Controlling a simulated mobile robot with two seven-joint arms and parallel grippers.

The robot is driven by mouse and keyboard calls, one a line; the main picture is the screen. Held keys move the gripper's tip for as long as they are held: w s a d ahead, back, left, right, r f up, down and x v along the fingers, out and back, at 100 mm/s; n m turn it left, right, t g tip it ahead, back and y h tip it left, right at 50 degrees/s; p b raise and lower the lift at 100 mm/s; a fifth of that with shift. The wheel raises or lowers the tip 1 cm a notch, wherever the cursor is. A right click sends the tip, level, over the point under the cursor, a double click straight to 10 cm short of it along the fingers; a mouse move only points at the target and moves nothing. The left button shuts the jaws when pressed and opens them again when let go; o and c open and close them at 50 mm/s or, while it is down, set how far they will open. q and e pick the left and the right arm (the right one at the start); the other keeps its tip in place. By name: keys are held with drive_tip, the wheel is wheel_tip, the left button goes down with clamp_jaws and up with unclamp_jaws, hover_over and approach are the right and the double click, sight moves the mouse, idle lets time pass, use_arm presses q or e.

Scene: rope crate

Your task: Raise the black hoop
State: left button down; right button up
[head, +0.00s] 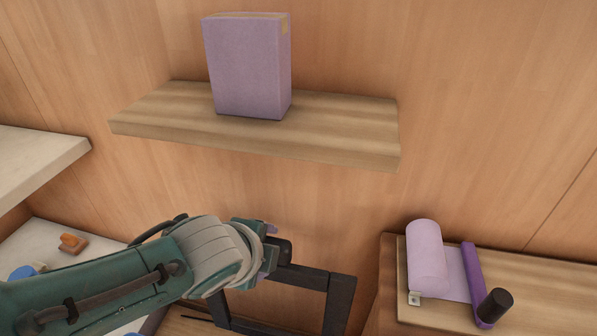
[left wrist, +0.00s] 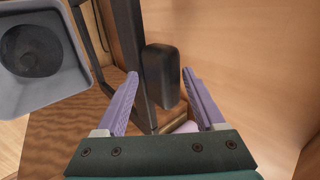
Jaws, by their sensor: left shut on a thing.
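The black hoop (head: 341,300) is an angular frame of dark bars at the bottom middle of the head view. Its lower part is cut off by the picture edge. My left gripper (head: 270,243) is at the hoop's upper left corner, mostly hidden behind its own wrist. In the left wrist view, the purple fingers of my left gripper (left wrist: 160,76) stand either side of a rounded black block beside a bar of the black hoop (left wrist: 128,30). The gripper is shut on the hoop there. My right gripper is in neither view.
A wooden shelf (head: 345,125) with a lilac box (head: 245,65) is above the arm. At right, a wooden board (head: 545,290) holds a lilac roll (head: 427,255) and a black-ended purple tool (head: 472,270). A grey container (left wrist: 70,95) stands left in the wrist view.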

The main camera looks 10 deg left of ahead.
use_arm(q)
drive_tip(key=shift+c, duration=2.4)
unclamp_jaws()
drive_tip(key=shift+s+a+f, duration=0.2)
drive_tip(key=shift+s+f, duration=0.2)
drive_tip(key=shift+f, duration=0.15)
drive_tip(key=shift+s+d, duration=0.1)
drive_tip(key=shift+c, duration=0.2)
drive_tip(key=p+v, duration=0.7)
drive_tip(key=v, duration=0.3)
drive_tip(key=shift+r, duration=0.15)
